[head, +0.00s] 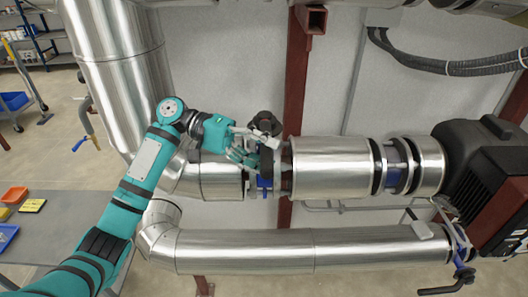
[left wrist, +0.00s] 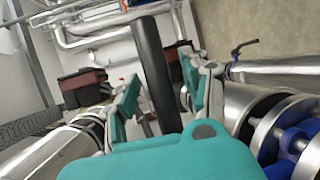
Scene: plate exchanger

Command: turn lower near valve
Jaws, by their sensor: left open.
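A valve with a blue body (head: 265,186) sits in the upper of two silver pipes, with a dark handle (head: 265,124) standing above it. My left gripper (head: 258,147) is at this handle, its teal fingers apart. In the left wrist view a long black bar (left wrist: 153,75), seemingly the handle, lies between the two open fingers (left wrist: 160,82). I cannot tell whether either finger touches it. Another valve with a blue body (head: 462,252) and a dark lever (head: 452,284) is at the right end of the lower pipe. My right gripper is not in view.
The lower silver pipe (head: 300,250) runs below the gripper. A black motor or pump (head: 485,165) stands at the right. A red-brown post (head: 297,80) rises behind the pipes. A grey table (head: 60,235) with small trays is at the left.

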